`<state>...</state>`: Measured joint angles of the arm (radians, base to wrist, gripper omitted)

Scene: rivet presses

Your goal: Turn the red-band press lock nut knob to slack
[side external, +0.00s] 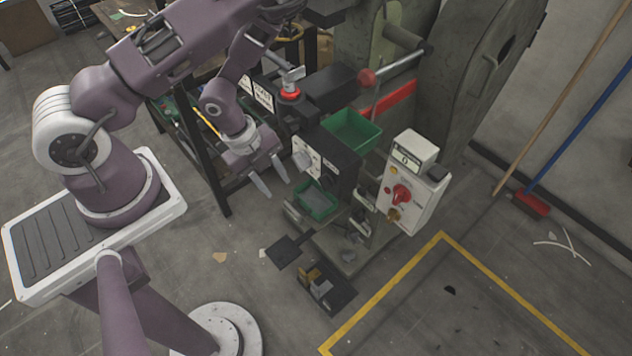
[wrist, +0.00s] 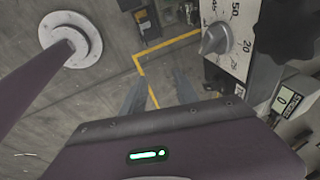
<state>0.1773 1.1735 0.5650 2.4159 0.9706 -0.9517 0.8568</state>
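The press (side external: 345,150) stands right of my gripper (side external: 277,188) in the side view. It has a red strip (side external: 395,100) and a red collar (side external: 290,93) under a grey handle. A white scale plate (wrist: 232,62) with a grey pointer knob (wrist: 215,38) shows in the wrist view at upper right. A black lobed knob (wrist: 287,30) sits beside it; which one is the lock nut knob is not certain. In the side view the pointer knob (side external: 301,158) is just right of my gripper. My gripper's fingers (wrist: 160,75) are apart, empty and touching nothing.
Green bins (side external: 352,131) and (side external: 316,200) sit on the press. A white control box (side external: 408,185) with a red switch stands at its right. A dark rack (side external: 200,165) is behind my gripper. A yellow floor line (side external: 385,290) borders open floor.

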